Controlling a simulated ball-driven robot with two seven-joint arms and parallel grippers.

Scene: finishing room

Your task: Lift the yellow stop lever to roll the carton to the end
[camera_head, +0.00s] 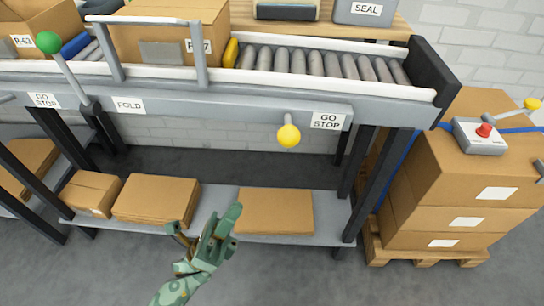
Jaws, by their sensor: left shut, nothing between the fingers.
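The yellow stop lever (289,135) hangs down on the front rail of the roller conveyor, left of a GO STOP label (327,121). A brown carton (140,20), its label partly hidden by a grey post, stands on the conveyor. A yellow stop piece (230,52) sits at the carton's right side, and whether they touch is unclear. Bare rollers (315,64) run right from there to a black end plate (432,72). My green left gripper (226,214) is shut and empty, below and left of the lever, apart from it. My right gripper is out of view.
A green-knobbed lever (48,42) stands upright at the left. Flat cartons (155,199) lie on the lower shelf (335,219). Stacked boxes on a pallet (420,256) carry a red-button control box (480,136) at right. Floor shows in front.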

